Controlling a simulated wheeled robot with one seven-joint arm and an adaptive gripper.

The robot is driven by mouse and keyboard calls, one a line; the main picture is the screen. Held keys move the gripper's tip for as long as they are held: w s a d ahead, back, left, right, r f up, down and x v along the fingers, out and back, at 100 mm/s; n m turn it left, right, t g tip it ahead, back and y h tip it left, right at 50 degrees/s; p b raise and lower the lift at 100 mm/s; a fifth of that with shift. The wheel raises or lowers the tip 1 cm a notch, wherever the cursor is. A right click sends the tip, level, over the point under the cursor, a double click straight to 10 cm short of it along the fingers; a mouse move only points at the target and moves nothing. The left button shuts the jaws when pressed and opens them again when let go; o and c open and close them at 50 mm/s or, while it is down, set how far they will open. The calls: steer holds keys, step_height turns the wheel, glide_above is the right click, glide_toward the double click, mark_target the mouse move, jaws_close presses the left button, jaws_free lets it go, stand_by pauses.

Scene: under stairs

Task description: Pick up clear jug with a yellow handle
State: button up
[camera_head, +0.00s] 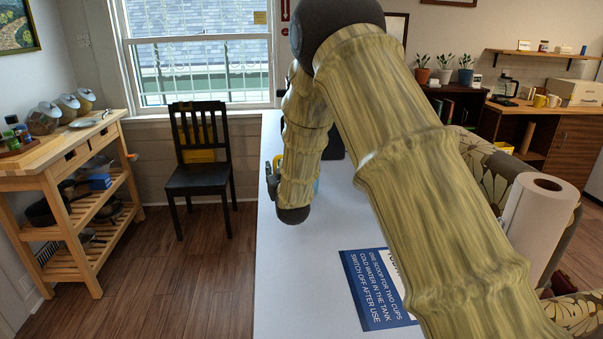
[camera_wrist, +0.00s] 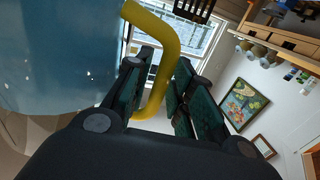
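The clear jug (camera_wrist: 55,60) fills the left of the wrist view as a large bluish see-through body. Its yellow handle (camera_wrist: 168,62) curves down between the two fingers of my gripper (camera_wrist: 166,72). One finger is on each side of the handle, with little room between. I cannot tell whether both fingers press on it. In the head view my arm hides most of the jug; a small bit of yellow (camera_head: 279,164) shows beside my gripper (camera_head: 274,178) at the left edge of the white table.
The white table (camera_head: 300,290) carries a blue sign (camera_head: 375,290) and a paper towel roll (camera_head: 540,220) at right. A black chair (camera_head: 200,175) stands beyond the table's left edge. A wooden cart (camera_head: 62,165) is far left. The table's near left part is clear.

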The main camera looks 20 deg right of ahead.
jaws_close()
steer(key=shift+w+r, duration=0.1)
steer(key=shift+r, duration=0.05)
steer(key=shift+r, duration=0.2)
